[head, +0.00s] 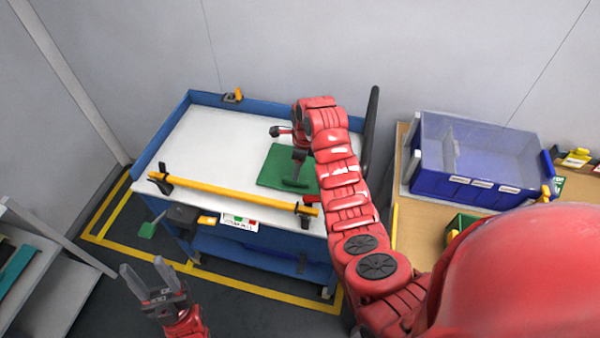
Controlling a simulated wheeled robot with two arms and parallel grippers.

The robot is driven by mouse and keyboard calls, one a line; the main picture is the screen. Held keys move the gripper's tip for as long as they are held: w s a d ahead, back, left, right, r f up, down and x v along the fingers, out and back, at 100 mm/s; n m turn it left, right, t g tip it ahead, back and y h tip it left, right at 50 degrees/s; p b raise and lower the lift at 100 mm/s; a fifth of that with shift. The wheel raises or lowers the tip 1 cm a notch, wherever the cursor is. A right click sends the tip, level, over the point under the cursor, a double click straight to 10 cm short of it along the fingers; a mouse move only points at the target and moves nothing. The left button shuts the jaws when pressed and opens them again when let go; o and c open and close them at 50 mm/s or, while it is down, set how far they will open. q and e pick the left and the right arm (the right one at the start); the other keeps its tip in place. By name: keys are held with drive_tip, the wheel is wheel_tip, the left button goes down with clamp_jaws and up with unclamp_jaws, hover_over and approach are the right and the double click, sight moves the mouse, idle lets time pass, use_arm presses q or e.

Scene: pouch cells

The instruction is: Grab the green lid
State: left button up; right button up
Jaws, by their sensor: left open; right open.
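The green lid (270,174) is a flat green square lying on the white top of the blue cart (205,140), right of its middle. My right gripper (285,157) reaches in from the right, open, with one dark finger over the lid and the other near its far edge. The gripper and arm hide the right part of the lid, and I cannot tell whether the fingers touch it. My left gripper (145,268) is open and empty, low in front of the cart on the left.
A yellow handle bar (235,194) runs along the cart's front edge. A blue bin with a clear top (470,155) stands on a wooden table at the right. Grey shelving (45,275) is at lower left. Yellow floor tape surrounds the cart.

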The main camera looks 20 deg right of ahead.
drive_tip(key=shift+s+a+f+p, duration=0.1)
drive_tip(key=shift+f+p, duration=0.2)
drive_tip(key=shift+f, duration=0.1)
drive_tip(key=f+p, duration=0.1)
drive_tip(key=f, duration=0.2)
drive_tip(key=shift+a, duration=0.2)
drive_tip(key=shift+w+f+p, duration=0.2)
drive_tip(key=shift+f+p, duration=0.2)
drive_tip(key=shift+f, duration=0.45)
clamp_jaws()
